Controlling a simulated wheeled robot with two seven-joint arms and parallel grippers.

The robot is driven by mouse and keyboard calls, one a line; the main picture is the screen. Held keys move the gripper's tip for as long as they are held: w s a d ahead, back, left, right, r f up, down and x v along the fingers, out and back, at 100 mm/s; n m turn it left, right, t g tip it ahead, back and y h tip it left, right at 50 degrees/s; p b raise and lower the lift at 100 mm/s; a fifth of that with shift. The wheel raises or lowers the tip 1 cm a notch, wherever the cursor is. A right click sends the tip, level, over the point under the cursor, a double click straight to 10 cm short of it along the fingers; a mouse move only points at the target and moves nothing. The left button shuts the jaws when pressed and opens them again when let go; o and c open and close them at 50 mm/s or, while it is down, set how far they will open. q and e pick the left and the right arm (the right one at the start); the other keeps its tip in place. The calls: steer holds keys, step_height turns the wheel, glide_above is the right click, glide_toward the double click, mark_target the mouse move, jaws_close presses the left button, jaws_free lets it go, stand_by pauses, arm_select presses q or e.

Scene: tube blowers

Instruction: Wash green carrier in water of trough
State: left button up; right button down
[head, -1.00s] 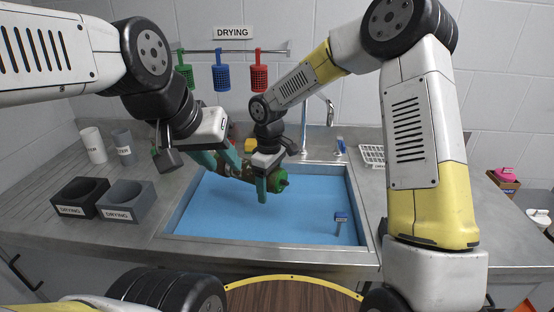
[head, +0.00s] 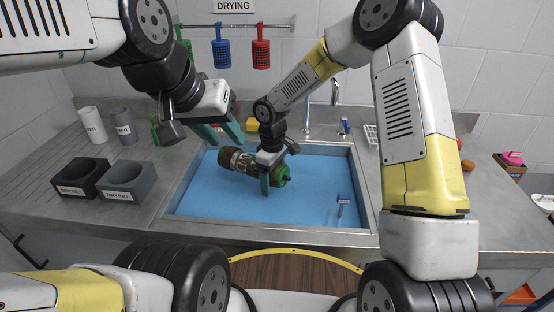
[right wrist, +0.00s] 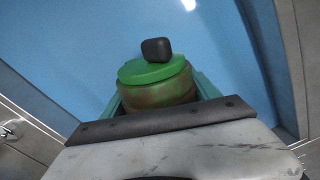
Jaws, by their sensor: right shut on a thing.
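The green carrier (head: 255,166) is a cylinder with a green end cap and brown dirt on its body. It lies tilted over the blue water (head: 205,195) of the trough (head: 290,237). My right gripper (head: 266,172) is shut on it near the green cap. The right wrist view shows the green cap (right wrist: 152,70) with a dark knob, between my fingers. I cannot tell whether the carrier touches the water. My left gripper (head: 222,133) is open and empty, up and left of the carrier, apart from it.
Two dark DRYING blocks (head: 127,178) and two tubes (head: 124,127) stand left of the trough. A faucet (head: 307,120) rises behind. Coloured baskets (head: 222,53) hang on the wall rail.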

mark_target(272, 213)
steer(key=shift+f, duration=6.15)
steer(key=shift+a, duration=0.2)
steer(key=shift+a, duration=0.4)
steer(key=shift+d, duration=0.15)
steer(key=shift+d, duration=0.45)
steer(key=shift+a, duration=0.15)
